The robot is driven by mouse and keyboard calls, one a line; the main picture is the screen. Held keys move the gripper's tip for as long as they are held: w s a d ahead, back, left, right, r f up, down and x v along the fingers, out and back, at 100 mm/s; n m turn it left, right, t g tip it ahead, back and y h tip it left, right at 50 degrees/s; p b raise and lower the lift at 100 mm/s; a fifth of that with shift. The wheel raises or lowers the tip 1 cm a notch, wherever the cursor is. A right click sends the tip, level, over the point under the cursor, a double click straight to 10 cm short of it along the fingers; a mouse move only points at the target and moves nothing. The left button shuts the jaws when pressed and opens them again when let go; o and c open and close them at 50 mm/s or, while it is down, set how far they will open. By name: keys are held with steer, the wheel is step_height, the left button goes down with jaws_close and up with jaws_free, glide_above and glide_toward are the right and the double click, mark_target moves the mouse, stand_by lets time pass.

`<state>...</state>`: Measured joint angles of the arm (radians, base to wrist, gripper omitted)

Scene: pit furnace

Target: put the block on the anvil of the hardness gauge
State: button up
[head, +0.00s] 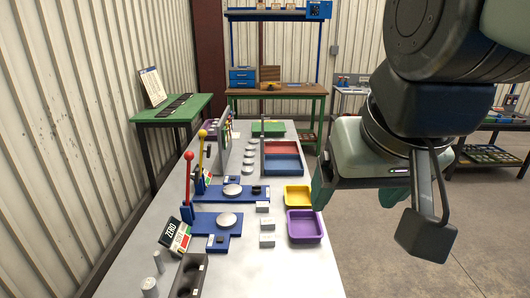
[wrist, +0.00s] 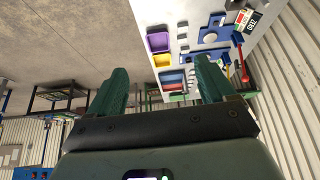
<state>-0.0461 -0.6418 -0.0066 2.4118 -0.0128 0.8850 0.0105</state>
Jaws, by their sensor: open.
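Two blue-based bench gauges stand on the pale bench, one with a red-knobbed lever (head: 188,185) and one with a yellow-knobbed lever (head: 202,155). Each has a round silver disc like an anvil, the nearer disc (head: 227,219) and the farther disc (head: 232,189). I cannot tell which is the hardness gauge. Small grey blocks, including one block (head: 267,225) and another block (head: 267,240), lie right of the gauges. My gripper (head: 358,190) hangs right of the bench, apart from the blocks. In the wrist view my gripper (wrist: 160,88) is open and empty, its green fingers wide apart.
A purple tray (head: 304,238) and a yellow tray (head: 297,205) sit at the bench's right edge, with red and blue trays (head: 282,173) beyond. A ZERO sign (head: 172,231), a dark holder (head: 189,278) and metal cylinders (head: 150,287) stand front left. The front right bench top is clear.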

steer(key=w+r, duration=0.2)
steer(key=w, duration=0.6)
steer(key=g, duration=0.1)
glide_above(262, 204)
steer(key=s, duration=0.2)
steer(key=f, duration=3.7)
steer(key=shift+s+d+f, duration=0.1)
steer(key=shift+d+f, duration=0.05)
steer(key=shift+d, duration=0.05)
steer(key=x, duration=0.4)
steer(key=shift+s+f, duration=0.3)
steer(key=shift+f, duration=0.1)
steer(key=shift+w+f, duration=0.3)
steer(key=shift+f, duration=0.25)
